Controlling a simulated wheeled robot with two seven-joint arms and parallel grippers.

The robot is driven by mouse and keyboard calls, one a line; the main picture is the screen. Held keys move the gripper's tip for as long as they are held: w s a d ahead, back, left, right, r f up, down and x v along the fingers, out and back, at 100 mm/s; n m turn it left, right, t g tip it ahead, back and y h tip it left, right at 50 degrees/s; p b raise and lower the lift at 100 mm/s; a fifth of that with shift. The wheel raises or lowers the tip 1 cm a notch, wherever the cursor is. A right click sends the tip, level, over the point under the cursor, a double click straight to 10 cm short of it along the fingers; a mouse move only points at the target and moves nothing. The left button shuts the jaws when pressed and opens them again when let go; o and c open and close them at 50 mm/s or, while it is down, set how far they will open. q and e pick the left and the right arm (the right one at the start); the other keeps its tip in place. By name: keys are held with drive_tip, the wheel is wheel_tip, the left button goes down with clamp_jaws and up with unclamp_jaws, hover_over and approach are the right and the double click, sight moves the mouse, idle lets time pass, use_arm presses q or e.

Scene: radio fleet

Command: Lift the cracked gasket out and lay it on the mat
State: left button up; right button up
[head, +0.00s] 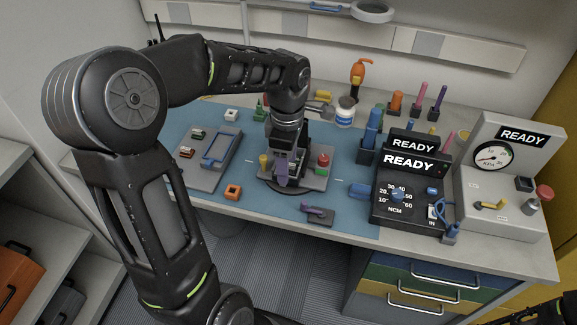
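My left gripper (283,172) points down over a grey fixture plate (317,182) near the middle of the bench. A purple part shows at its fingertips, but I cannot tell whether the fingers are closed on it. No cracked gasket can be made out; the gripper and wrist hide the middle of the fixture. The blue mat (340,207) covers the bench under the fixture. A blue rectangular frame (219,147) lies on a grey tray (190,172) to the left. My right gripper is not in view; only a dark arm piece shows at the bottom right.
An orange block (233,192) and a small dark block with a purple top (318,214) lie near the mat's front edge. A black torque tester (408,195) and a grey gauge unit (502,190) stand at the right. Bare mat lies between the orange block and the purple-topped block.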

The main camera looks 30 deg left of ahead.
use_arm(q)
wheel_tip(320, 180, down, 4)
drive_tip(key=shift+f+p, duration=0.1)
drive_tip(key=shift+p, duration=0.25)
idle(0.4)
clamp_jaws()
idle(0.4)
